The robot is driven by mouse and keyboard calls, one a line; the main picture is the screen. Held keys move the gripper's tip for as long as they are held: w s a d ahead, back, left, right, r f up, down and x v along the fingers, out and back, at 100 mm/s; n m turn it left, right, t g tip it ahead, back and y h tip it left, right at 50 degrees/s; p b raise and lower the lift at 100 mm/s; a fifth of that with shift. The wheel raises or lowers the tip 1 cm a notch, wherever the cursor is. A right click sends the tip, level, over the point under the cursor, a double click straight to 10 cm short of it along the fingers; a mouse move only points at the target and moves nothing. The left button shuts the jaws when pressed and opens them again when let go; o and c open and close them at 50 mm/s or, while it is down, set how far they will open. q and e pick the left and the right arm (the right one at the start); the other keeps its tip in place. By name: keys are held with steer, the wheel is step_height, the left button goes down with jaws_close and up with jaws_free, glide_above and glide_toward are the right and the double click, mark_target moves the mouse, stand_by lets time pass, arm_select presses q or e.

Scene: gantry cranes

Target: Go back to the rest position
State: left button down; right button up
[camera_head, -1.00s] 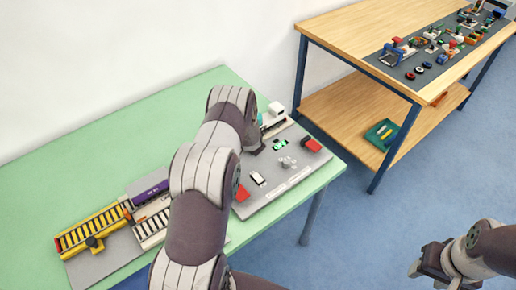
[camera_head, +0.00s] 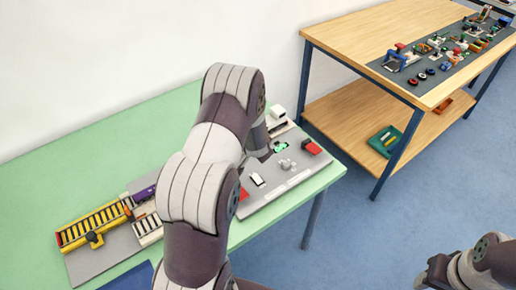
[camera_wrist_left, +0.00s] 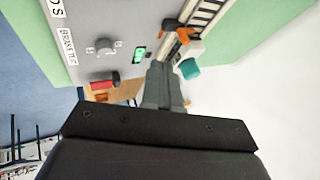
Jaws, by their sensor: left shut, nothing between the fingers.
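My left arm arches over the green table (camera_head: 110,115). My left gripper (camera_head: 264,156) is partly hidden behind the arm, over the grey control board (camera_head: 285,184). In the left wrist view its narrow fingers (camera_wrist_left: 160,72) are together and empty, pointing toward the board with its green display (camera_wrist_left: 140,53). I cannot tell whether the tips touch anything. My right gripper (camera_head: 425,278) is at the lower right, over the blue floor and away from the tables; its jaw opening is unclear.
The board carries red blocks (camera_head: 311,148), a white switch (camera_head: 257,180) and a grey knob (camera_head: 285,164). A yellow gantry crane model (camera_head: 93,225) stands at the left. A wooden shelf table (camera_head: 350,40) holds small parts. Floor between is clear.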

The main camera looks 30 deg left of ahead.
arm_select(q)
steer(key=s+d+f+n+g+h, duration=0.1)
steer(key=s+d+n+g+h, duration=0.15)
steer(key=s+d+n, duration=0.35)
steer(key=s+d+r+m+g, duration=0.1)
steer(key=s+d+r, duration=0.4)
steer(key=s+r, duration=0.2)
steer(key=s+d+r+m+g+h, duration=0.1)
steer(key=s+d+r+m, duration=0.1)
steer(key=s+d+r, duration=0.4)
steer(key=s, duration=0.3)
steer(key=shift+s+r, duration=0.15)
steer(key=shift+r, duration=0.25)
steer(key=shift+g, duration=0.25)
